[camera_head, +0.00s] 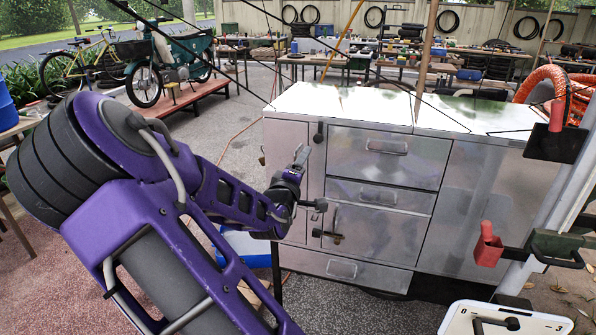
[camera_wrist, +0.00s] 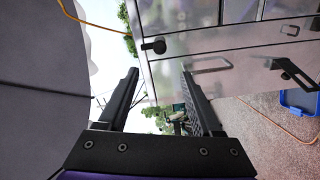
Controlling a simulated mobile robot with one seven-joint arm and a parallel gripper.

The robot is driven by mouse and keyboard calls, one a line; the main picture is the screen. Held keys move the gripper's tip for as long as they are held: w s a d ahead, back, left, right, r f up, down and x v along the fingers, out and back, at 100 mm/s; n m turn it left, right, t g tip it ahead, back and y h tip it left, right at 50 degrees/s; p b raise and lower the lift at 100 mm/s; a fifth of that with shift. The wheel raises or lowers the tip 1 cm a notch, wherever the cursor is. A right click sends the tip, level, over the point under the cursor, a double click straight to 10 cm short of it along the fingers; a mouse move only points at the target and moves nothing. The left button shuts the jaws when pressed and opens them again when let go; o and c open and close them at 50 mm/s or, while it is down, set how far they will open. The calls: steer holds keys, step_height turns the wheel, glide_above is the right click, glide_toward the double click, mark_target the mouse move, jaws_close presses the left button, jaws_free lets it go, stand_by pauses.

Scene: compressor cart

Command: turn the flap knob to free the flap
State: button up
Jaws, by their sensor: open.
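A black turn knob (camera_head: 318,133) sits upright near the top of the silver cabinet's front (camera_head: 470,205), left of the top drawer. It also shows in the wrist view as a round base with a short bar (camera_wrist: 155,46). A second black latch (camera_head: 332,236) is on the lower door, and it also shows in the wrist view (camera_wrist: 293,73). I cannot tell for certain which one holds the flap. My gripper (camera_head: 308,180) is open and empty in front of the cabinet, below the upper knob. In the wrist view its fingertips (camera_wrist: 160,74) are apart, touching neither knob nor latch.
Silver drawer handles (camera_head: 387,148) stick out from the front. A blue bin (camera_head: 248,245) stands on the ground behind my wrist. The paving left of the cabinet is fairly clear.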

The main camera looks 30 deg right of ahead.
steer(key=shift+v, duration=2.15)
